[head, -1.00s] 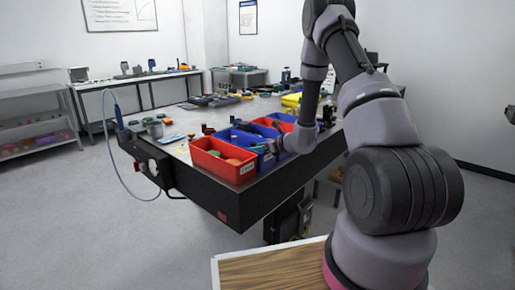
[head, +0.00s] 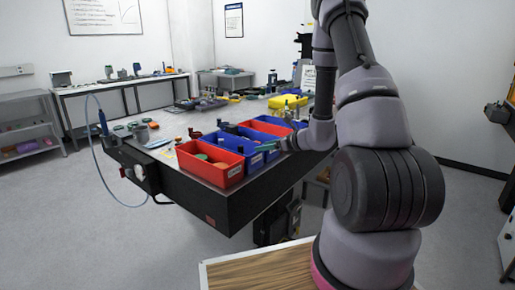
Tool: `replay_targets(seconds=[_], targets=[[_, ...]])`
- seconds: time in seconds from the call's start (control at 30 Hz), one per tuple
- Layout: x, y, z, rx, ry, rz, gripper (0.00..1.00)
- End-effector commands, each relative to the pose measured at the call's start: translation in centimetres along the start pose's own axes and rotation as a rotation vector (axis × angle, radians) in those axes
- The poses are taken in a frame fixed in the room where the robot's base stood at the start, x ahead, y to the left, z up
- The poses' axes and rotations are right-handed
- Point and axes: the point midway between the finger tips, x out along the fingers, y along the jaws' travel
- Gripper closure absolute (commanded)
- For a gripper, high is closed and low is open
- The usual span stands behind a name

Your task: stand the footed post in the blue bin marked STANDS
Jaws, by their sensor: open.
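A row of bins stands along the near right edge of the black-sided table. A blue bin (head: 221,142) sits directly behind the front red bin, and more blue shows farther along the row. The bin labels are too small to read, so I cannot tell which is marked STANDS. My gripper (head: 278,145) is open beside the right side of the bins, small and partly lost against them. A teal piece shows by its tip; I cannot tell whether it touches the jaws. I cannot single out the footed post; small dark upright items stand behind the bins.
Another red bin (head: 265,128) is farther back. A yellow item (head: 287,102) is at the back. Floor at left is clear.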

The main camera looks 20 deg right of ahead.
Motion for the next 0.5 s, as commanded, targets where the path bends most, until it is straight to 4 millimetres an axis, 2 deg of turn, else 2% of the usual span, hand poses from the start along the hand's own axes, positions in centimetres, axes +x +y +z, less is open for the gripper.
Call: replay_targets(seconds=[0.07,0.17,0.27,0.37,0.4,0.5], targets=[[-0.5,0.1,0.3,-0.007,-0.003,0.005,0.4],[-1.1,1.3,2.3,-0.062,-0.013,0.052,0.4],[-2.1,4.1,6.0,-0.182,-0.028,0.149,0.4],[-4.2,8.0,10.1,-0.364,-0.033,0.275,0.4],[-5.2,9.6,11.4,-0.442,-0.031,0.324,0.4],[-8.1,13.3,13.9,-0.649,-0.012,0.435,0.4]])
